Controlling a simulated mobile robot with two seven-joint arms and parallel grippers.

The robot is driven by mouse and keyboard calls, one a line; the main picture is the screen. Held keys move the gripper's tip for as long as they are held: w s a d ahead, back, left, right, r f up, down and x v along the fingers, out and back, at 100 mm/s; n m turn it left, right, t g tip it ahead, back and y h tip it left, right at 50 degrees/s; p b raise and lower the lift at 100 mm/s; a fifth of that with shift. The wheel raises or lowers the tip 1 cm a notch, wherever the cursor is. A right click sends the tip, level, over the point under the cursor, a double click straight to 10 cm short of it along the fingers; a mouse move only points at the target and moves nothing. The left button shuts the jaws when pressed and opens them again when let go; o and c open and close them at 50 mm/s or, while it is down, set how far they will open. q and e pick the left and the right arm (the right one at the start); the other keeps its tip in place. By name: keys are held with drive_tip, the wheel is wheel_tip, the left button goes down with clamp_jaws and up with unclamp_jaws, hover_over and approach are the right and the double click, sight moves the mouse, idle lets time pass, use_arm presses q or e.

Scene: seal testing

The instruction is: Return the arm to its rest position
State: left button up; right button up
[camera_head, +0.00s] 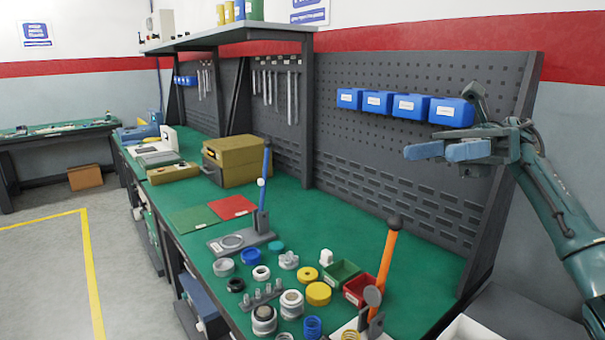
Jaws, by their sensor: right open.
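My right gripper (433,151) is raised at the right of the head view, in front of the pegboard and below the blue bins. Its two blue-grey fingers point left, are apart and hold nothing. My right arm rises from the lower right corner, to the right of the bench, with its forearm bent back up to the gripper. The gripper is well above the green bench top (330,218) and touches nothing that I can see. My left gripper does not show.
Blue bins (411,107) hang on the pegboard (350,139) just behind the gripper. Two lever presses, one with a blue handle (262,195) and one with an orange handle (385,262), stand up from the bench. Rings, caps and small red and green bins (341,273) lie between them.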

drive_tip(key=w+a+f+m+t+y+p, duration=0.1)
drive_tip(key=w+a+f+m+t, duration=0.15)
drive_tip(key=f+m+t, duration=1.3)
drive_tip(key=w+a+f+m+t+p, duration=0.15)
drive_tip(key=a+f+m+t, duration=0.25)
drive_tip(key=f+m+t, duration=1.1)
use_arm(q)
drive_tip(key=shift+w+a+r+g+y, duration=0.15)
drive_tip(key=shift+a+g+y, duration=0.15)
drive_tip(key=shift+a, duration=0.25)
use_arm(e)
drive_tip(key=s+d+f+m+g+h, duration=0.2)
drive_tip(key=s+f+m+g+h, duration=0.9)
drive_tip(key=s+f+m, duration=0.8)
drive_tip(key=s+m+h, duration=0.2)
drive_tip(key=s+m, duration=0.1)
drive_tip(key=m, duration=0.1)
drive_tip(key=shift+d+f+h, duration=0.25)
drive_tip(key=shift+f+h, duration=0.05)
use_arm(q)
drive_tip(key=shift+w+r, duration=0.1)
